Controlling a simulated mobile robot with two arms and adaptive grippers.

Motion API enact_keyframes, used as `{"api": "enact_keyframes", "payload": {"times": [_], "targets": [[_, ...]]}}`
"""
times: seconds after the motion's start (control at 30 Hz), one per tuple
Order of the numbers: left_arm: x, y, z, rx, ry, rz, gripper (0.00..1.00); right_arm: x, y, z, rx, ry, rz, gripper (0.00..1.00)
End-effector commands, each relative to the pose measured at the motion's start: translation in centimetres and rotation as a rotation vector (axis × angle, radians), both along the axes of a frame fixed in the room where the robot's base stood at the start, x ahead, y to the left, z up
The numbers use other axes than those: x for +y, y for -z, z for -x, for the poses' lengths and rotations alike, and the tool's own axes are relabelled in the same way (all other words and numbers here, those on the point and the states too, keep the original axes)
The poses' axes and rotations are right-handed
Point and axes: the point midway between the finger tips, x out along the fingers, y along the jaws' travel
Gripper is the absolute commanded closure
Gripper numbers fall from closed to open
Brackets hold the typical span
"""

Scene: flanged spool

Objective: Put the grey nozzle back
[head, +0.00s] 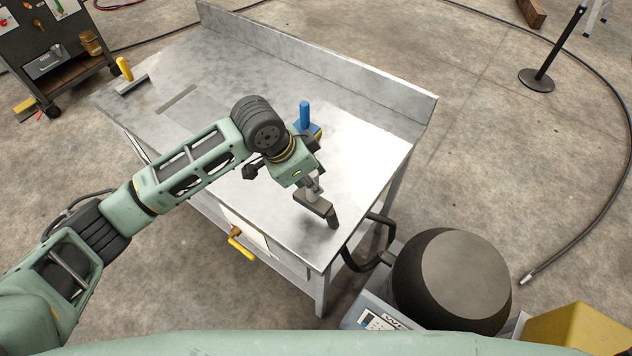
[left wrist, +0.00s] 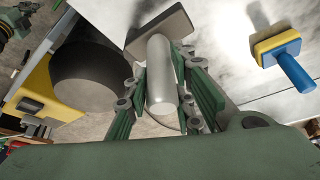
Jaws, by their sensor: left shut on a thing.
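The grey nozzle (head: 314,204) has a silver round stem and a flat, darker grey rectangular head. In the head view it is held just over the front right corner of the metal table (head: 270,215). My left gripper (head: 311,184) is shut on its stem. In the left wrist view the stem of the nozzle (left wrist: 161,88) lies between the two green fingers of my left gripper (left wrist: 163,75), with the flat head beyond them. I cannot tell whether the head touches the table. My right gripper is not in view.
A blue-handled tool (head: 304,116) stands on the table behind my left wrist; a yellow-handled one (head: 124,70) is at the far left. A black drum-like body (head: 466,275) with a dark curved tube stands right of the table. A raised ledge (head: 320,52) runs along the back.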

Motion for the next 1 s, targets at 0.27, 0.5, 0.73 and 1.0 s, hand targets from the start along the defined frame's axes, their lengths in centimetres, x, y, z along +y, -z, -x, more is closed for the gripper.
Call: {"api": "enact_keyframes", "payload": {"times": [0.27, 0.5, 0.73, 1.0], "targets": [[-1.1, 1.6, -2.6, -0.002, 0.0, 0.001, 1.0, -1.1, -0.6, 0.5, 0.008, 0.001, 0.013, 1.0], [-1.0, 4.4, -2.6, 0.002, -0.001, -0.001, 1.0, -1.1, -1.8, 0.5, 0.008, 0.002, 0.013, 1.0], [-1.1, 5.7, -2.7, -0.003, 0.0, 0.001, 1.0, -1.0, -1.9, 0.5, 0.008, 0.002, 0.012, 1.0], [-1.0, 6.1, -2.6, -0.001, 0.0, 0.0, 0.76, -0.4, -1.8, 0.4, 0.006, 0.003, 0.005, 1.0]]}}
